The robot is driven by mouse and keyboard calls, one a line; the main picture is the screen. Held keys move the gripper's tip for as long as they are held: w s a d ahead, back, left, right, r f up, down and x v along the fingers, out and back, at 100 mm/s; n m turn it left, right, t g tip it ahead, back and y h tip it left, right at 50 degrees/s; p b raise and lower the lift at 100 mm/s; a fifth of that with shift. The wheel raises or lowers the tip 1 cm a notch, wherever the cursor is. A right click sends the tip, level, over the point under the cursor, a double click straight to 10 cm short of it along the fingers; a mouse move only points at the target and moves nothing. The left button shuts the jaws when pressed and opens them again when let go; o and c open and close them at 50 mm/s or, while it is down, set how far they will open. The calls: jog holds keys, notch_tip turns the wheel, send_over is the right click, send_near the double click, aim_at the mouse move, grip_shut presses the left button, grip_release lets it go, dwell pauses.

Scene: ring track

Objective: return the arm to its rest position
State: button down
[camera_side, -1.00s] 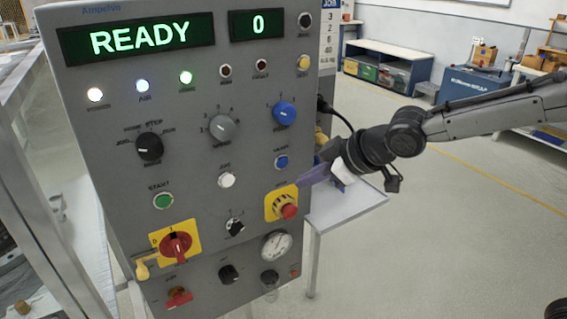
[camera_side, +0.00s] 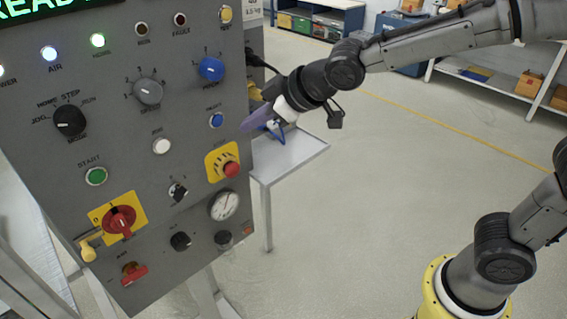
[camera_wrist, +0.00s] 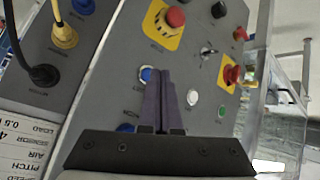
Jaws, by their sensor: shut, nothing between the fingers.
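My gripper (camera_side: 246,127) is in front of the right side of the grey control panel (camera_side: 190,60), beside the small blue button (camera_side: 216,120) and above the red emergency stop (camera_side: 231,170) on its yellow plate. Its purple fingers are together and empty. In the wrist view my gripper (camera_wrist: 161,74) points at the panel, with the blue button (camera_wrist: 146,73) just left of the fingertips. I cannot tell whether the tips touch the panel.
A small grey side table (camera_side: 290,158) stands right of the panel, below my gripper. Cables (camera_wrist: 38,45) plug into the panel in the wrist view. Shelves (camera_side: 500,75) stand at the back. The floor at right is open.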

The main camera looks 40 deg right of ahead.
jog(key=s+d+r+m+t+h, duration=0.1)
jog(key=s+d+r+m+h, duration=0.15)
jog(key=s+d+r, duration=0.6)
jog(key=s+d+f+m+g, duration=0.2)
jog(key=s+f, duration=0.3)
jog(key=s, duration=0.5)
jog(key=s+d+f+m+g, duration=0.2)
jog(key=s+d+f, duration=0.2)
jog(key=s, duration=0.5)
notch_tip(320, 180, down, 2)
jog(key=shift+s+d+f+g, duration=0.25)
jog(key=shift+s+d+g, duration=0.05)
jog(key=shift+s+g, duration=0.1)
jog(key=shift+m, duration=0.25)
